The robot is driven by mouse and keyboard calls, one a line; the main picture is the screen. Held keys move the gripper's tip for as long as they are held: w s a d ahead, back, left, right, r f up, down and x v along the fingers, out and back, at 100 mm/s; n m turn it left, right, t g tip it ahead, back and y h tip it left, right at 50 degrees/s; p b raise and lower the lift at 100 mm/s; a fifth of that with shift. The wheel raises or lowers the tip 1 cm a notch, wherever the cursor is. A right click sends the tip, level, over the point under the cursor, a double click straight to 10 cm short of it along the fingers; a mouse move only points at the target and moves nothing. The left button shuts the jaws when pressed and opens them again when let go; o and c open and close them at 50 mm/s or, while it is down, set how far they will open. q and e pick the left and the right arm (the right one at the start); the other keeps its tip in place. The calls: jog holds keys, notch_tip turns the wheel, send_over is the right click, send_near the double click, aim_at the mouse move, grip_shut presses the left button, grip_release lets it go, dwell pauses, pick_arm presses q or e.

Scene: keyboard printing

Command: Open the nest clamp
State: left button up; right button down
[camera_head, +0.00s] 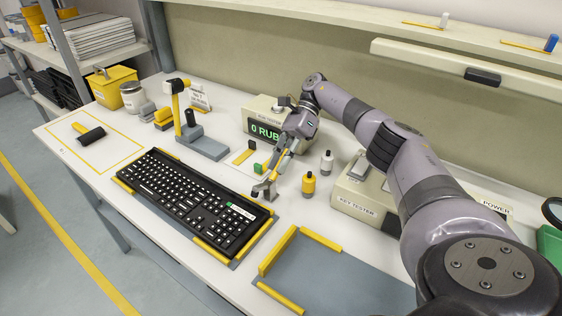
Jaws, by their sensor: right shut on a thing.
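The nest clamp (265,188) is a small grey part with a yellow lever at the far right corner of the keyboard nest. A black keyboard (192,200) with white key legends and a green-white label lies in the nest, between yellow edge guides (218,250). My right gripper (281,158) reaches down from the back right and is shut on the clamp's yellow lever, which stands up steeply. The fingers hide part of the lever. The clamp's grey arm lies close to the keyboard's corner; I cannot tell whether it touches. My left gripper is out of view.
A white bottle (326,163) and a yellow bottle (308,184) stand right of the clamp. A display box (262,120) stands behind, a key tester (362,198) to the right. An empty grey nest (325,275) with yellow guides is at front right. A grey-yellow stand (203,142) is behind the keyboard.

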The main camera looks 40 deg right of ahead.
jog(key=c, duration=1.7)
grip_release()
jog(key=shift+o, duration=0.7)
jog(key=shift+w, duration=0.1)
notch_tip(320, 180, up, 10)
jog(key=shift+a+f, duration=0.1)
jog(key=shift+a, duration=0.05)
